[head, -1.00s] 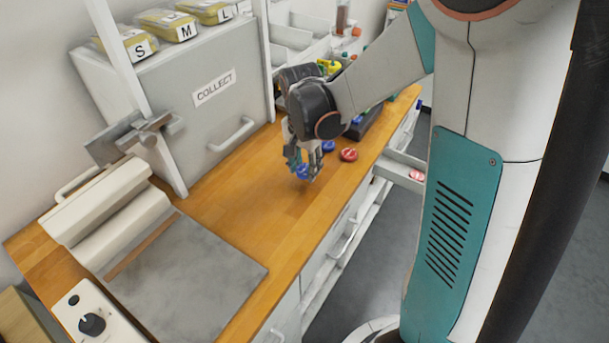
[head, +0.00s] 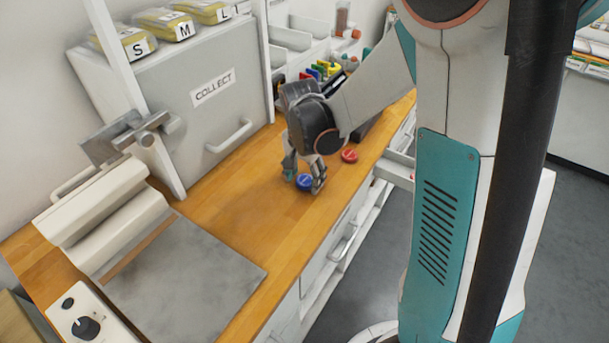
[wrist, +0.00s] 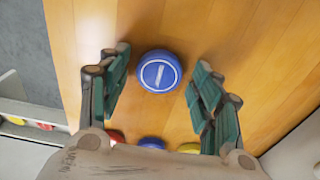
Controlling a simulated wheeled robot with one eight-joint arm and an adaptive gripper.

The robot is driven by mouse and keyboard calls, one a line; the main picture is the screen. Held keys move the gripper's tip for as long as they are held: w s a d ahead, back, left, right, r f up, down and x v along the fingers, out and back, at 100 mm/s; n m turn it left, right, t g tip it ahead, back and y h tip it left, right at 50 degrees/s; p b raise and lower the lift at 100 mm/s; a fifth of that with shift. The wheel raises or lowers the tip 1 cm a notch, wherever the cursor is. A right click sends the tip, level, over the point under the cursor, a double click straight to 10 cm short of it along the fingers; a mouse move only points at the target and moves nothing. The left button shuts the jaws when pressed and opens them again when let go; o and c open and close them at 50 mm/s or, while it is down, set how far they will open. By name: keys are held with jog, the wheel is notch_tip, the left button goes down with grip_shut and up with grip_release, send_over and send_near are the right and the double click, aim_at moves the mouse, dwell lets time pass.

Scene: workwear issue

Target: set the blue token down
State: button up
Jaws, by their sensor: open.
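The blue token (head: 304,182) is a round disc with a white ring and bar on top. It rests flat on the wooden counter (head: 230,215). In the wrist view the blue token (wrist: 159,72) lies between the fingertips, with bare wood showing on both sides of it. My gripper (head: 304,178) is low over the counter, its fingers around the token. In the wrist view my gripper (wrist: 160,85) is open, and neither finger touches the token.
A red token (head: 349,156) lies on the counter beyond my gripper. Another blue token (wrist: 152,143) shows at the lower edge of the wrist view. A grey plate (head: 185,275) and a cabinet marked COLLECT (head: 205,125) are left. The counter between is clear.

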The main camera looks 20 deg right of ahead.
aim_at(303, 182)
notch_tip(303, 182, up, 12)
jog(key=p, duration=0.4)
jog(key=s+a+r+n+t, duration=0.2)
jog(key=s+r+n+t, duration=0.1)
jog(key=s, duration=0.5)
jog(key=s+a+r+n+t, duration=0.1)
jog(key=s+r+n+t, duration=0.2)
jog(key=s+r+n, duration=0.2)
jog(key=shift+s+a+r+n+t+y, duration=0.3)
jog(key=shift+s+a+r+n+t, duration=0.1)
jog(key=shift+s+n, duration=1.25)
